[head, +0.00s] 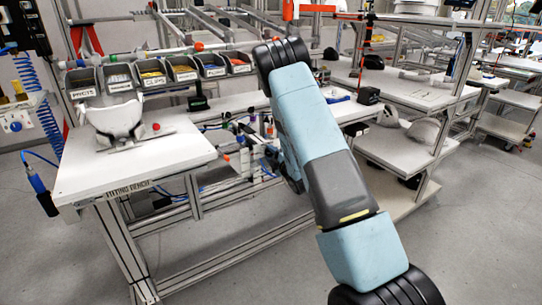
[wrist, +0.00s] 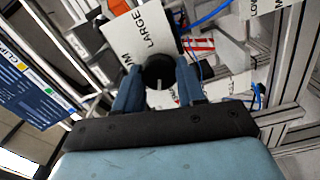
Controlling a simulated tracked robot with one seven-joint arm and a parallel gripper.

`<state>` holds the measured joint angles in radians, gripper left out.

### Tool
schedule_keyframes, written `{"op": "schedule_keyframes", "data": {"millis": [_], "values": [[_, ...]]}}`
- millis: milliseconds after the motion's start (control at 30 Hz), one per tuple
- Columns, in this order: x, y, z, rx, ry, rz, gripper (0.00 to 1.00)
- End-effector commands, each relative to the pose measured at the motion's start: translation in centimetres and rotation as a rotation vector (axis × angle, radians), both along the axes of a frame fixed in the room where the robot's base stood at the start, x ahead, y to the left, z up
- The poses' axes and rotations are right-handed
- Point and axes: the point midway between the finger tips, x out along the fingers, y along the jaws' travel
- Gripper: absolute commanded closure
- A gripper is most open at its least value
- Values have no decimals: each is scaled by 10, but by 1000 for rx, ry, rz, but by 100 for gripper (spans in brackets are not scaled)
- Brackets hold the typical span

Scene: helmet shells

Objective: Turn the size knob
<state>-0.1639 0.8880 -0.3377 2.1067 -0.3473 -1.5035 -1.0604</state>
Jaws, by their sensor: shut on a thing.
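The size knob (wrist: 158,70) is a round black knob on a white panel (wrist: 135,33) in the wrist view. The panel carries the word LARGE above the knob, and part of another word, ending in UM, at its left edge. A small pale mark shows at the knob's lower edge; I cannot clearly tell which way it points. My gripper (wrist: 158,78) has its two blue fingers on either side of the knob, shut on it. In the head view my own arm hides the gripper and the knob.
A white fitting bench (head: 170,158) stands at left, with a white helmet shell (head: 115,118) on it and a row of labelled bins (head: 155,74) behind. A red ball (head: 156,127) lies near the shell. Metal rails (wrist: 285,70) and blue cables (wrist: 208,15) surround the panel. Shelves (head: 405,150) stand at right.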

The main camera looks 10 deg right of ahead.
Motion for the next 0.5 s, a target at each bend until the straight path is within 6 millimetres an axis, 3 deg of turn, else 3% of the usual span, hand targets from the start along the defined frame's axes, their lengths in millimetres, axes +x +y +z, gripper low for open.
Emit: {"op": "schedule_keyframes", "data": {"millis": [500], "values": [[-3, 3, -6, -281, -79, 5, 91]]}}
